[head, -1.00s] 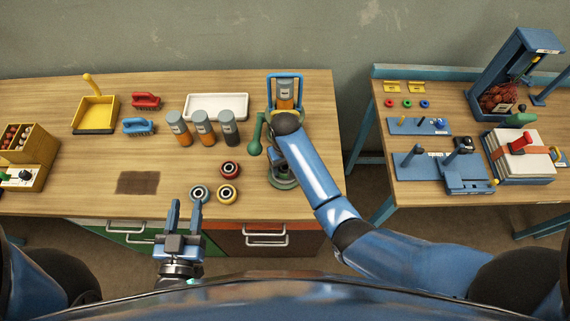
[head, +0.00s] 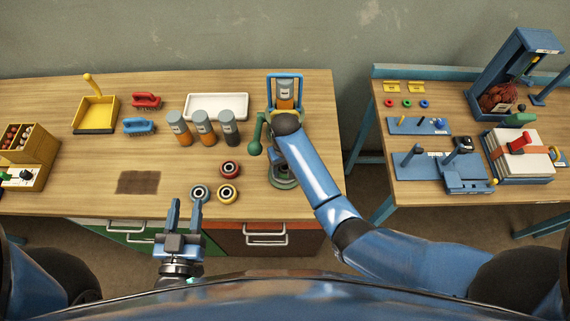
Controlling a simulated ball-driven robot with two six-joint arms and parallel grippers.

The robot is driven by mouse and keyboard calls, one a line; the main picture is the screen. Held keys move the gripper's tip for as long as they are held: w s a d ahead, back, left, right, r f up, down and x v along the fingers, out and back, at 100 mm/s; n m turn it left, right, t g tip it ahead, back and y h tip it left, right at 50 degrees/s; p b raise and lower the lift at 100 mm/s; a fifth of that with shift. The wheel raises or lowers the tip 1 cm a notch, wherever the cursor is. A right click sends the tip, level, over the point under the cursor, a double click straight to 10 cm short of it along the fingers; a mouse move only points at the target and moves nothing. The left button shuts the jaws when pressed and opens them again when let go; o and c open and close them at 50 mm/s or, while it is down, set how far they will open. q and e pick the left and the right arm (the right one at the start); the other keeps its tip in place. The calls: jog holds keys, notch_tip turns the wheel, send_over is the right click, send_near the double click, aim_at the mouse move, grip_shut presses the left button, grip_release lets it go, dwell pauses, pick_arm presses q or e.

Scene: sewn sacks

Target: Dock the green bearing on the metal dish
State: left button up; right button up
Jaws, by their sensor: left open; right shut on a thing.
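My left gripper (head: 187,215) is open and empty at the front edge of the wooden table, just below a blue-grey bearing (head: 200,193). A red bearing (head: 230,169) and a yellow bearing (head: 228,194) lie beside it. My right arm reaches across the table's right end. A round green-grey piece (head: 283,182) shows partly beneath the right forearm. I cannot make out which thing is the green bearing or the metal dish.
A green lever (head: 255,146) stands left of my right wrist. Behind it are a blue frame (head: 269,90) around an orange bottle (head: 285,98), several bottles and a white tray (head: 217,101). A brown patch (head: 138,182) lies on clear tabletop. A second table (head: 430,205) stands to the right.

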aim_at(285, 167)
jog(key=shift+f+b, duration=0.3)
jog(key=shift+f, duration=0.15)
jog(key=o, duration=1)
notch_tip(285, 167, up, 3)
jog(key=p, duration=0.3)
jog(key=shift+r, duration=4)
